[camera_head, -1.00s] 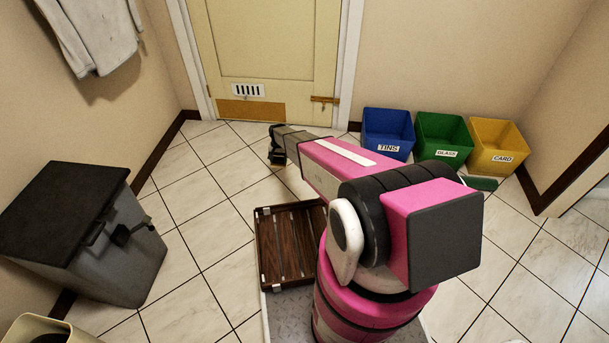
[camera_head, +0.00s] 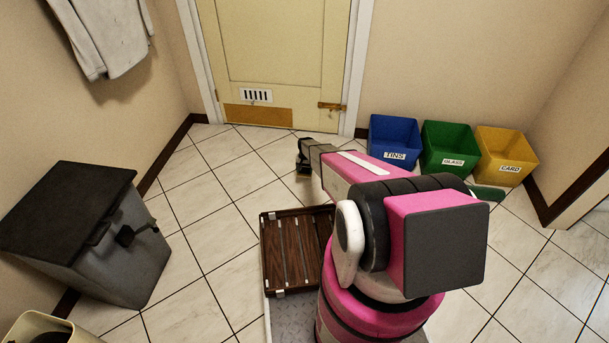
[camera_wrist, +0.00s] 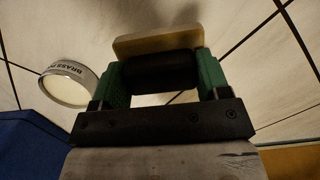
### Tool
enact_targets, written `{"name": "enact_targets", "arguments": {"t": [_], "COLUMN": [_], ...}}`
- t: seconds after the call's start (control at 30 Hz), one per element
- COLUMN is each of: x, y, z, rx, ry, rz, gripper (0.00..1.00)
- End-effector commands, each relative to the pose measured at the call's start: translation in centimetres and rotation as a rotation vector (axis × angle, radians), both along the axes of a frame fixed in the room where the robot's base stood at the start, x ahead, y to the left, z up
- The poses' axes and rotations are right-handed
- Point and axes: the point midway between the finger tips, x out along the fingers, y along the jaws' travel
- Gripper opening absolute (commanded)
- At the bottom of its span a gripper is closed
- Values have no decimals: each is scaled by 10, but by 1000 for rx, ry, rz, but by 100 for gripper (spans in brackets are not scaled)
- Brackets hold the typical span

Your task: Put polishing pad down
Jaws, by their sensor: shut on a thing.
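My gripper (camera_wrist: 162,76) has green fingers in the wrist view, shut on the black handle of the polishing pad (camera_wrist: 158,41). The pad's tan slab shows beyond the fingers, with tiled floor behind it. In the head view my gripper (camera_head: 304,157) is out past the wooden slatted tray, between it and the door; the pad is too small and dark there to make out clearly. The gap between pad and floor cannot be told.
A round tin lettered "BRASS" (camera_wrist: 69,83) is left of my gripper in the wrist view. Blue (camera_head: 394,141), green (camera_head: 448,148) and yellow (camera_head: 505,154) bins stand right. The slatted tray (camera_head: 265,250) and a grey lidded bin (camera_head: 120,262) are nearer. Tiles left are clear.

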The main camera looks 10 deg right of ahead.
Motion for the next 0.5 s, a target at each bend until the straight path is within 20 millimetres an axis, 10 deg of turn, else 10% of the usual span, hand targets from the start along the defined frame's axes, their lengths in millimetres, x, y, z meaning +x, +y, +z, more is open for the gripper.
{"name": "enact_targets", "arguments": {"t": [0.5], "x": [0], "y": [1], "z": [-37], "rx": [0], "ry": [0], "rz": [0], "gripper": [43]}}
